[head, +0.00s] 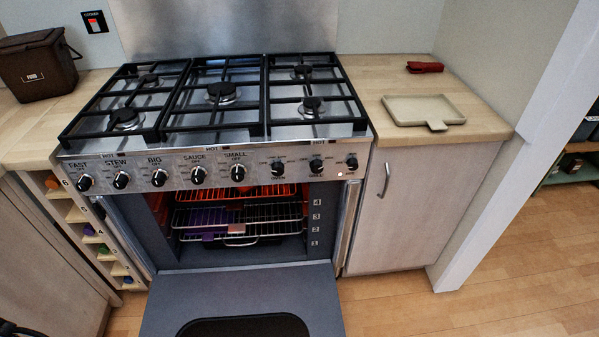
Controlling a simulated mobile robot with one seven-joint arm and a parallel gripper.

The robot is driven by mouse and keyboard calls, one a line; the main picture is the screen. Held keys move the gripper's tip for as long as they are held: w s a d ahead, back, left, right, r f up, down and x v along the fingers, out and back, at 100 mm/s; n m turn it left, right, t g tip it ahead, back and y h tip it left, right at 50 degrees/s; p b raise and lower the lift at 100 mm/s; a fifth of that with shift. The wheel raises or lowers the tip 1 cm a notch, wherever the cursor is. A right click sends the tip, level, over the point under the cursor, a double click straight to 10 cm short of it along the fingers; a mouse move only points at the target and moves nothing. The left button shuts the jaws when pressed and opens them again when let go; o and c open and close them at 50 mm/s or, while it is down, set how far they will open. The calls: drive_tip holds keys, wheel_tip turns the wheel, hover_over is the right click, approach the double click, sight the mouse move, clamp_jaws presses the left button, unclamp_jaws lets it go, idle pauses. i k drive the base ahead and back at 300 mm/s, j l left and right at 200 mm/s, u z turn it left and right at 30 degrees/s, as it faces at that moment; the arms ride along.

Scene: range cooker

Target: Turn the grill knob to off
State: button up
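The range cooker (219,163) has a front panel with a row of black knobs. The knobs from left to centre are labelled FAST, STEW, BIG, SAUCE and SMALL. To their right are the oven knob (277,168), another knob (316,165) and a far-right knob (351,162). The labels of the last two are too small to read, so I cannot tell which is the grill knob. A small light glows below them. The top of the oven cavity glows orange-red. My gripper's fingers do not show; a dark shape cut off at the bottom left corner is unclear.
The oven door (243,290) is folded down in front of the cooker. Wire racks (240,222) sit inside. A beige tray (423,110) and a red cloth-like item (425,67) lie on the right counter. A brown food bin (38,65) stands left. Floor is clear at right.

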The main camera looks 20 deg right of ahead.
sight(316, 166)
drive_tip(key=l, duration=1.3)
